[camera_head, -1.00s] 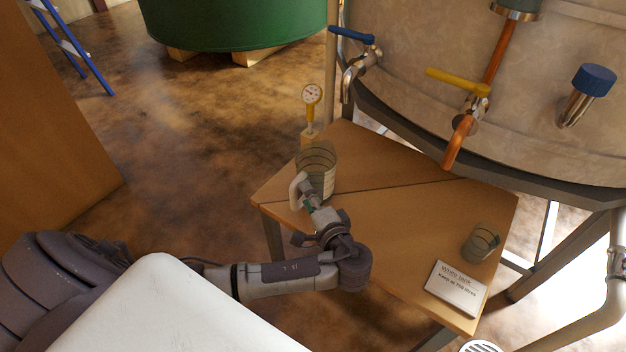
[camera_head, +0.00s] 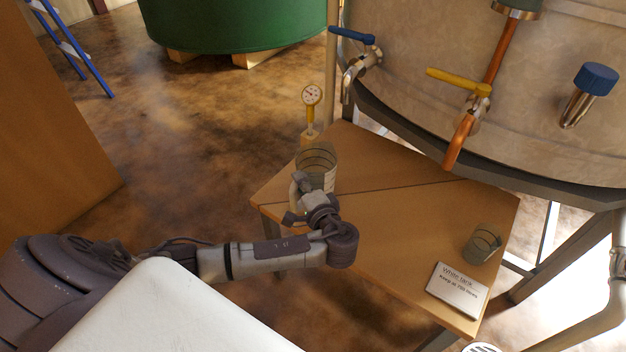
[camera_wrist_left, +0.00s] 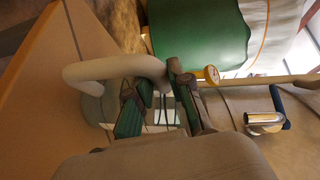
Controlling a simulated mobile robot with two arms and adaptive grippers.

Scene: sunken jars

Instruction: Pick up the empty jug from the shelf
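The clear jug (camera_head: 318,160) with marking lines and a pale handle (camera_head: 296,186) stands upright on the wooden shelf (camera_head: 400,215), near its far left corner. It looks empty. My left gripper (camera_head: 300,186) is at the jug's handle side and partly hides the handle. In the left wrist view, the gripper (camera_wrist_left: 160,95) has its two green-padded fingers apart. The curved pale handle (camera_wrist_left: 100,70) runs to the fingertips, with the jug's clear wall (camera_wrist_left: 163,112) behind them. Whether a finger touches the handle, I cannot tell. My right gripper is not in view.
A yellow gauge (camera_head: 311,105) stands just behind the jug. The big tank (camera_head: 420,80) with taps overhangs the back edge. The shelf's middle is clear.

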